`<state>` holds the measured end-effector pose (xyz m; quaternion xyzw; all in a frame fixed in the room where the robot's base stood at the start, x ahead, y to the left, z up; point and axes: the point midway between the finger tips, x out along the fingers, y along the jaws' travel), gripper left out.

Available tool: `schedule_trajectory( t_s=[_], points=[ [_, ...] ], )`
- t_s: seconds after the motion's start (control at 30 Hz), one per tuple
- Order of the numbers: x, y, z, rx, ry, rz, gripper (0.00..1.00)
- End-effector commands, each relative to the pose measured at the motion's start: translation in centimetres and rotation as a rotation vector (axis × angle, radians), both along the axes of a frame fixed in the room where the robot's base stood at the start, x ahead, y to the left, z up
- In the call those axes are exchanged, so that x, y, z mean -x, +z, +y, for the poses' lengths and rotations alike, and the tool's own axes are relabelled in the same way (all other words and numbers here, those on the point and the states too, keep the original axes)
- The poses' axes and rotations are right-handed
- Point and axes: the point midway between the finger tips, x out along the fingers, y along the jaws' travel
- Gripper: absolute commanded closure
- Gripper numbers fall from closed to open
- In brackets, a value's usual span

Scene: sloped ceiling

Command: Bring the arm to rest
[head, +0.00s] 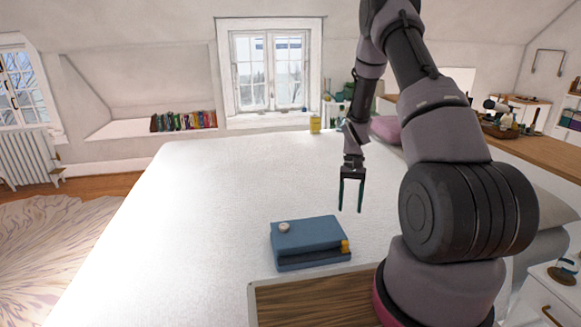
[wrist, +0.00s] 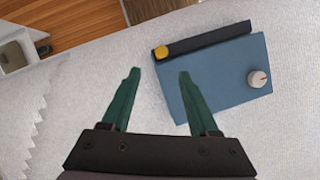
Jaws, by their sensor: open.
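My gripper (head: 351,194) hangs from my raised arm above the white bed, with its two green fingers pointing down and spread apart. It is open with nothing between the fingers. In the wrist view the fingers of my gripper (wrist: 158,76) show apart over the white surface, and the left part of the blue folded thing lies beyond the right finger. The arm rises from my base at the right of the head view and bends over at the top.
A wooden counter (head: 540,146) stands at the right. The bed's left side is clear.

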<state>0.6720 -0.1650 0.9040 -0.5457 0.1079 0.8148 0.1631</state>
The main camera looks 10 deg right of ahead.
Motion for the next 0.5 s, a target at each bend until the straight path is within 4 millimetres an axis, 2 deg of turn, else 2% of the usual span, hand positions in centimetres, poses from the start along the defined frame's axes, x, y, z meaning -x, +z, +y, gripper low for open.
schedule_trajectory(
  t_s=[0.07,0.17,0.37,0.5],
  points=[
    [-0.3,1.2,0.2,0.002,-0.001,-0.019,0.39],
    [-0.9,4.4,0.6,0.009,-0.003,-0.067,0.39],
    [-1.0,14.3,2.3,0.024,-0.012,-0.220,0.39],
    [0.3,20.8,3.7,0.029,-0.018,-0.329,0.39]
  ],
)
